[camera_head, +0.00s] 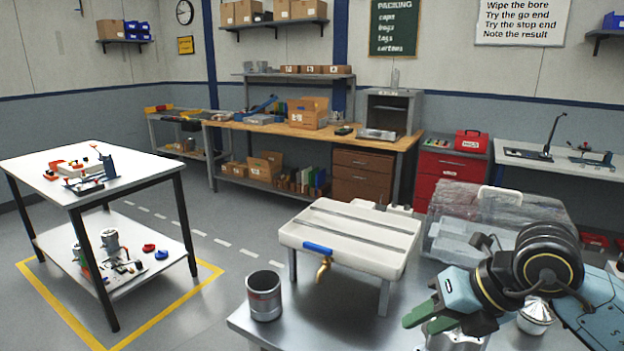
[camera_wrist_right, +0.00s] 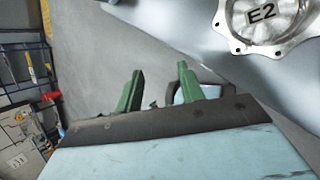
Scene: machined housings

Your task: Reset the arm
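My right gripper (camera_head: 422,318) is at the lower right of the head view, above the steel bench (camera_head: 335,330). Its green fingers stand apart in the right wrist view (camera_wrist_right: 160,85), with nothing held between them. My left gripper is not in view.
A white slotted basin on legs with a brass tap (camera_head: 323,268) stands left of the gripper. A grey can (camera_head: 264,296) is at the bench's left. A clear-lidded case (camera_head: 480,215) stands behind the arm. A white table (camera_head: 75,172) is across the floor.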

